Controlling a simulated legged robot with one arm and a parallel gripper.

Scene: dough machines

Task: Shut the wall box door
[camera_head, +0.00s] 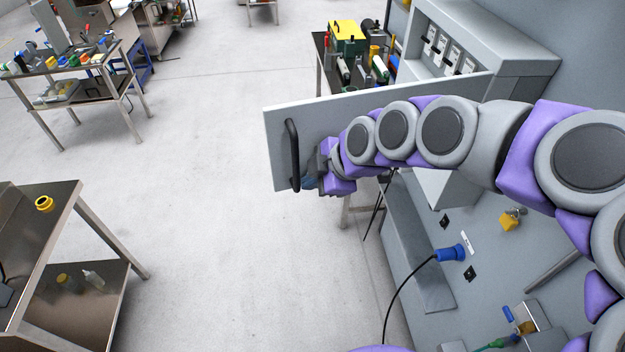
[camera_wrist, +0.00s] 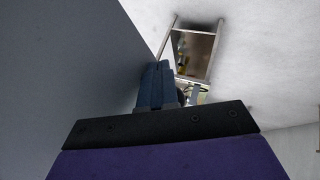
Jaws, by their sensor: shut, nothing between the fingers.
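The wall box (camera_head: 540,62) is a grey cabinet at the upper right of the head view, with several switches inside. Its grey door (camera_head: 274,142) stands wide open, swung out from the wall. A black handle (camera_head: 292,155) sits near the door's free edge. My gripper (camera_head: 310,183) is at the door, just right of the handle in the picture, and my arm hides part of the door. In the wrist view the blue fingers (camera_wrist: 155,86) are together and hold nothing. The door face (camera_wrist: 70,60) fills the left there, close beside the fingers. Whether they touch it I cannot tell.
A tool table with a yellow box (camera_head: 347,37) stands behind the door. A blue plug (camera_head: 451,253) with a black cable and a yellow padlock (camera_head: 510,221) are on the wall panel. A steel table (camera_head: 60,210) stands at left. The floor between is clear.

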